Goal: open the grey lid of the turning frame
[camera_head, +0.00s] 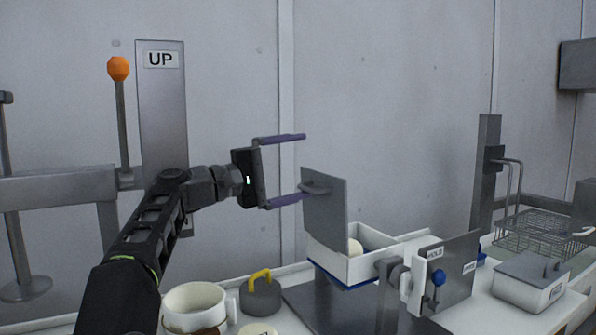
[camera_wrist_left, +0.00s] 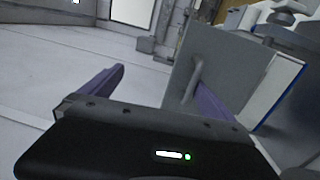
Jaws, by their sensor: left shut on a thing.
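The grey lid (camera_head: 325,212) stands upright, swung up at the left edge of the white box of the turning frame (camera_head: 345,268). The box is open at the top, and a round pale thing shows inside it. In the left wrist view the lid (camera_wrist_left: 218,68) stands by the right finger, with its bar handle (camera_wrist_left: 193,83) beside that finger. My left gripper (camera_head: 283,169) counts as shut on the lid, though its purple fingers stand well apart. The lower finger reaches the handle side of the lid; the upper finger is clear above. My right gripper is not in view.
A plate marked HOLD (camera_head: 440,275) with a blue knob stands right of the box. A white cup (camera_head: 195,305) and a dark weight with a yellow handle (camera_head: 261,295) stand at front left. A wire basket (camera_head: 540,235) and lidded box (camera_head: 530,280) are at right.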

